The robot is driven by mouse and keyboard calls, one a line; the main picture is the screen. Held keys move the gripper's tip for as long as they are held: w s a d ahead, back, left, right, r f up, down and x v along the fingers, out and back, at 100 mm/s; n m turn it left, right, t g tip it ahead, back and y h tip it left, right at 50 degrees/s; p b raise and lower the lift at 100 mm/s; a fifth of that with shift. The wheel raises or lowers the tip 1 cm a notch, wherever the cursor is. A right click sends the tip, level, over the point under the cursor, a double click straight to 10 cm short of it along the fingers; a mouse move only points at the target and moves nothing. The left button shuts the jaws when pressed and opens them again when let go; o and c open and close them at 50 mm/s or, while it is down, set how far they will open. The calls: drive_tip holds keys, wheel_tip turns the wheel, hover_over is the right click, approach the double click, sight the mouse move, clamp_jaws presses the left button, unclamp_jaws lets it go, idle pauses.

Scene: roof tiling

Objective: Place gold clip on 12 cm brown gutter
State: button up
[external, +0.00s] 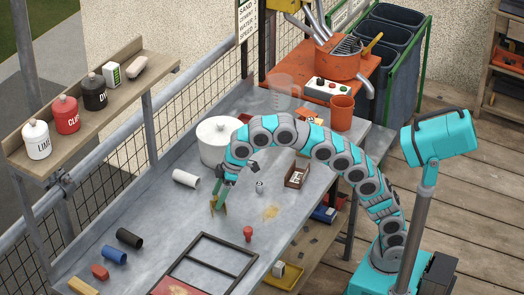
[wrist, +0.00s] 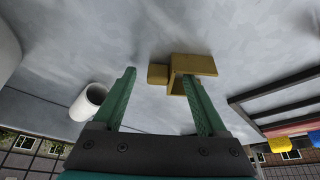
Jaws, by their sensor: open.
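The gold clip (wrist: 196,65) is an angular, bracket-like piece in the wrist view, just past the tip of my right finger. My gripper (wrist: 160,78) is open, with green fingers spread and nothing seen held between them. The clip's contact with the finger cannot be told. In the external view my gripper (external: 218,207) points down low over the grey bench, with a small gold patch at its tips. Short tube-like pieces lie at the left of the bench: a dark one (external: 129,238), a blue one (external: 114,257) and a reddish one (external: 100,272). Which is the brown gutter is unclear.
A white tube (external: 186,178) lies left of my gripper, near a white pot (external: 212,150). A dark frame (external: 235,250) lies at the front. A red piece (external: 248,232), a small can (external: 259,187) and a small box (external: 297,174) stand to the right.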

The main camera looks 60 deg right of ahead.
clamp_jaws()
idle(0.6)
